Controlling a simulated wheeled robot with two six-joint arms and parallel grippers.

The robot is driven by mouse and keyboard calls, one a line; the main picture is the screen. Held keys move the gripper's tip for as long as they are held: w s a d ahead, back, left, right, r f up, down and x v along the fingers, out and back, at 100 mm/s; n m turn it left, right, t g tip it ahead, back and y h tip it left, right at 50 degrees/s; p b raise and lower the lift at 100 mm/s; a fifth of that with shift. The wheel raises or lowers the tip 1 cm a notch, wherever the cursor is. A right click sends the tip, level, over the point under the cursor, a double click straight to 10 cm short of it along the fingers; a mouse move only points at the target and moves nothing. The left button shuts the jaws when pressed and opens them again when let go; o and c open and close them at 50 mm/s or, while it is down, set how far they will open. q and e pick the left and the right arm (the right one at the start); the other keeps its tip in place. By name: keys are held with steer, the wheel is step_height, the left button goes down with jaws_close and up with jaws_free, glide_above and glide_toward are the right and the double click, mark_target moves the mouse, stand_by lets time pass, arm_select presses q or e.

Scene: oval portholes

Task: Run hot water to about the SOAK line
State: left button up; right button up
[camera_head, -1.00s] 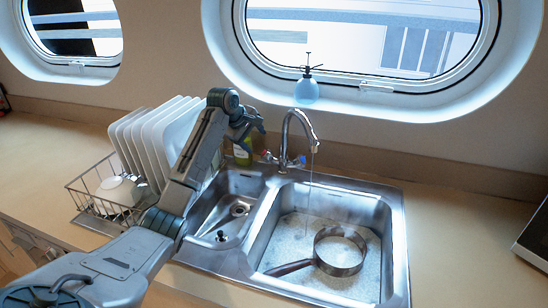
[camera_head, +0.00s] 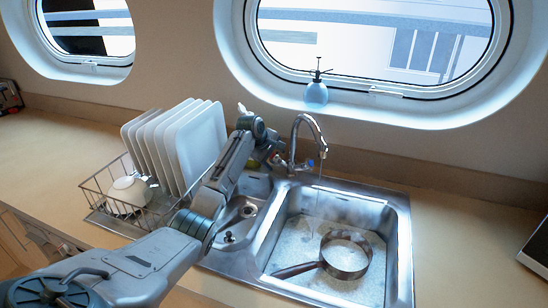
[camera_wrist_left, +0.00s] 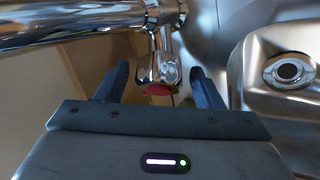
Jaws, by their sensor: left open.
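The chrome tap (camera_head: 296,138) stands behind the sink, and a thin stream of water (camera_head: 318,190) falls from its spout. A blue-marked handle (camera_head: 310,163) is on its right. My left gripper (camera_head: 277,158) is at the tap's left side. In the left wrist view its open fingers (camera_wrist_left: 160,85) are either side of a chrome handle with a red mark (camera_wrist_left: 157,90); I cannot tell whether they touch it. The large basin (camera_head: 391,235) holds shallow, whitish water and a round pan (camera_head: 345,272). I cannot make out a SOAK line. My right gripper is not in view.
A dish rack (camera_head: 90,197) with white plates (camera_head: 200,140) and a cup stands left of the sink. A blue spray bottle (camera_head: 316,93) is on the porthole sill. A green bottle is mostly hidden behind my left gripper. The counter right of the sink is mostly clear.

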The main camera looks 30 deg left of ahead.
arm_select(q)
steer(key=c, duration=1)
steer(key=shift+o, duration=0.2)
steer(key=shift+m+t, duration=0.3)
steer(key=shift+m, duration=0.4)
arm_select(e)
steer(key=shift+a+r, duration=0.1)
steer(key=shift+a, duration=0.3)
arm_select(q)
steer(key=o, duration=1)
steer(key=shift+c, duration=0.2)
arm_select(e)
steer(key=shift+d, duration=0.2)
arm_select(q)
steer(key=shift+r, duration=0.1)
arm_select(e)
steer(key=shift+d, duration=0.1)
